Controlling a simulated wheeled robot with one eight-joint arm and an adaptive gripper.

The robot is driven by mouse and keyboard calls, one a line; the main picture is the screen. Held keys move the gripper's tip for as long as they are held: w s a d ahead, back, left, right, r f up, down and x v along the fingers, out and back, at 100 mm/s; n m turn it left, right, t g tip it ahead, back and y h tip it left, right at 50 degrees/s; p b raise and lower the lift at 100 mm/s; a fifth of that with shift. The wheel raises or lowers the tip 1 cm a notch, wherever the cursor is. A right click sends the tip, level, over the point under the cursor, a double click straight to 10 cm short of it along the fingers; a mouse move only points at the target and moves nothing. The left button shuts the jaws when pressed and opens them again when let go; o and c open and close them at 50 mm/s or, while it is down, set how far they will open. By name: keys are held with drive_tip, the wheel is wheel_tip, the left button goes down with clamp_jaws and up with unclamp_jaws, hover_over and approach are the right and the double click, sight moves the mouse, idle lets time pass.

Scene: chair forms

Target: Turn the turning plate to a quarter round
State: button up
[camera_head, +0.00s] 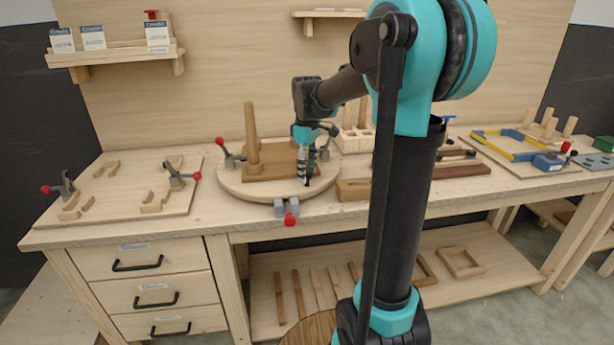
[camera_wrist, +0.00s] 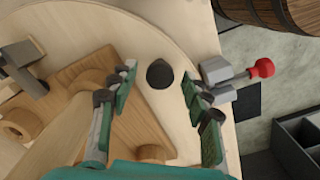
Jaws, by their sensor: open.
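The turning plate (camera_head: 236,185) is a round pale wooden disc on the bench, and its curved rim also shows in the wrist view (camera_wrist: 85,22). A brown board (camera_head: 275,172) with a tall upright dowel (camera_head: 251,135) stands on it. My gripper (camera_head: 305,182) is over the plate's front right part, pointing down. In the wrist view my gripper (camera_wrist: 158,85) is open, with a dark round knob (camera_wrist: 160,73) near the plate's rim showing between its fingertips. Whether the fingers touch the knob cannot be told.
A grey clamp with a red knob (camera_head: 290,217) sits at the plate's front edge. Another red-handled clamp (camera_head: 229,157) is at its left. A jig board (camera_head: 120,190) lies left, and a wooden block (camera_head: 352,190) lies right. A barrel (camera_wrist: 275,12) stands near the bench.

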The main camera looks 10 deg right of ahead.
drive_tip(key=shift+f, duration=1)
clamp_jaws()
